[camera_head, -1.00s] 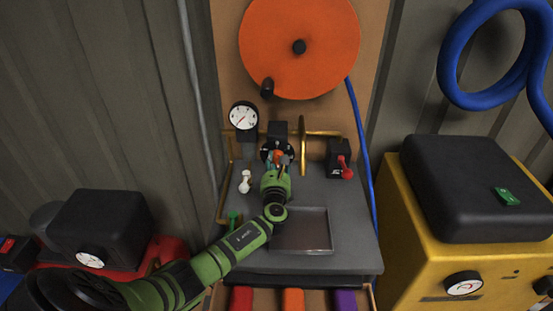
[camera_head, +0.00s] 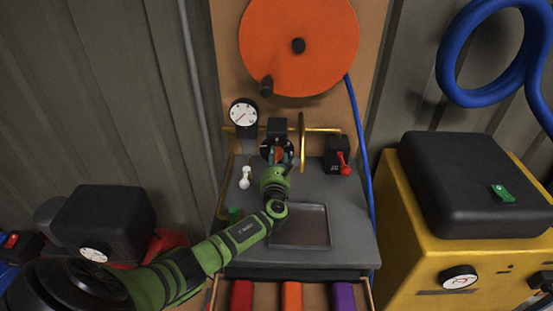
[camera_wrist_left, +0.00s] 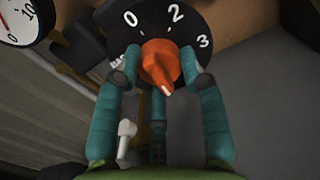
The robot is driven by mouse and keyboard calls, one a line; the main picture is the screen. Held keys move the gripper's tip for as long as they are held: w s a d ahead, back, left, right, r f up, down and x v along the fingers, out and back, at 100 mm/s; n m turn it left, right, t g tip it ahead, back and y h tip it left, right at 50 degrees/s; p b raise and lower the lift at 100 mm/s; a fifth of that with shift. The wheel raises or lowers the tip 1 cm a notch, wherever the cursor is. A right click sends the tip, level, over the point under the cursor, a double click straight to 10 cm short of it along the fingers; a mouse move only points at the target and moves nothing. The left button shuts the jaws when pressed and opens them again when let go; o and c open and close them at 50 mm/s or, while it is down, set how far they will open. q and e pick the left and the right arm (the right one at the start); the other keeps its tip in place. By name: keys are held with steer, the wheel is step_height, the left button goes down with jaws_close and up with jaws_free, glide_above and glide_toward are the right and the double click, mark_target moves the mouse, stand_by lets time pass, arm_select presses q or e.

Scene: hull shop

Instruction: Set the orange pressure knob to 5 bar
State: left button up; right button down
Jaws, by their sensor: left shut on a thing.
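The orange pressure knob (camera_wrist_left: 160,60) sits on a round black dial (camera_wrist_left: 200,22) with white figures; 0, 2 and 3 can be read in the left wrist view. The knob's white pointer mark faces down and slightly right in that view, and the dial figures there are hidden or out of frame. My left gripper (camera_wrist_left: 161,72) is shut on the knob, with a teal finger on each side and a third below. In the head view, the left gripper (camera_head: 280,160) reaches the dial at the back of the bench and mostly covers the knob. My right gripper is not in view.
A white pressure gauge (camera_head: 243,113) stands left of the dial. A red-handled valve (camera_head: 342,162) is to its right and a white lever (camera_head: 244,178) to its left. A shallow metal tray (camera_head: 315,228) lies below the arm. An orange reel (camera_head: 315,45) hangs above.

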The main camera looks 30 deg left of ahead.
arm_select(q)
steer(key=shift+s+d+f, duration=0.15)
steer(key=shift+f, duration=0.45)
steer(key=o, duration=1.1)
steer(key=shift+o, duration=0.3)
steer(key=shift+r, duration=0.2)
steer(key=v, duration=1.1)
steer(key=shift+s+d, duration=0.25)
steer(key=shift+s, duration=0.1)
